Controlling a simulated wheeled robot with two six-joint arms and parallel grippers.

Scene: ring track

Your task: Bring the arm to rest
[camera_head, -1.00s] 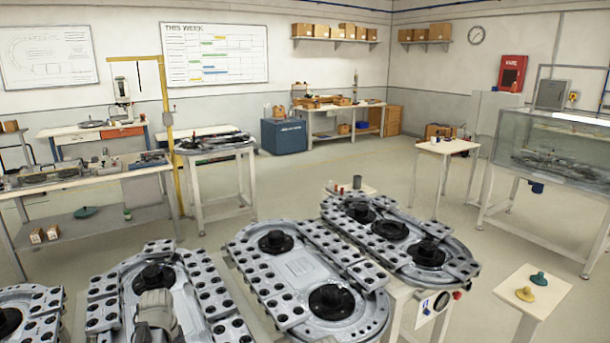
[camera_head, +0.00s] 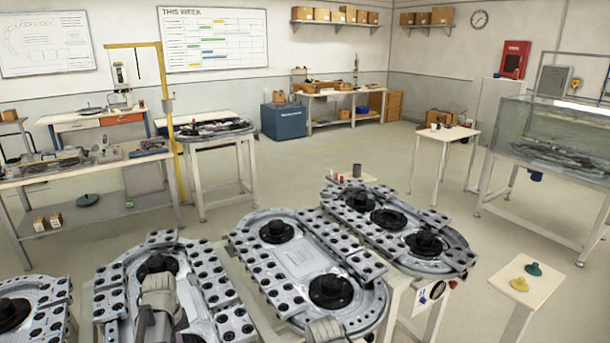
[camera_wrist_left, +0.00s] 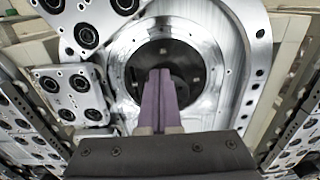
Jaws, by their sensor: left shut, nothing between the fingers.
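My left gripper (camera_wrist_left: 160,80) shows in the left wrist view with its purple fingers shut together and nothing between them. The fingertips are in front of a black round hub (camera_wrist_left: 184,60) set in a silver ring track section (camera_wrist_left: 207,47). Whether they touch the hub cannot be told. In the head view my left arm (camera_head: 158,297) comes up from the bottom edge over a track section (camera_head: 110,282) left of centre, and its fingers are hidden. Another grey part, apparently my right arm (camera_head: 325,331), shows at the bottom edge. The right gripper's fingers are not visible.
More ring track sections stand close in front, at centre (camera_head: 298,258) and right (camera_head: 372,197), with narrow gaps between. A small table (camera_head: 503,272) with yellow and teal pieces stands at right. A glass tank (camera_head: 560,125) stands behind it. The floor (camera_head: 330,157) beyond is open.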

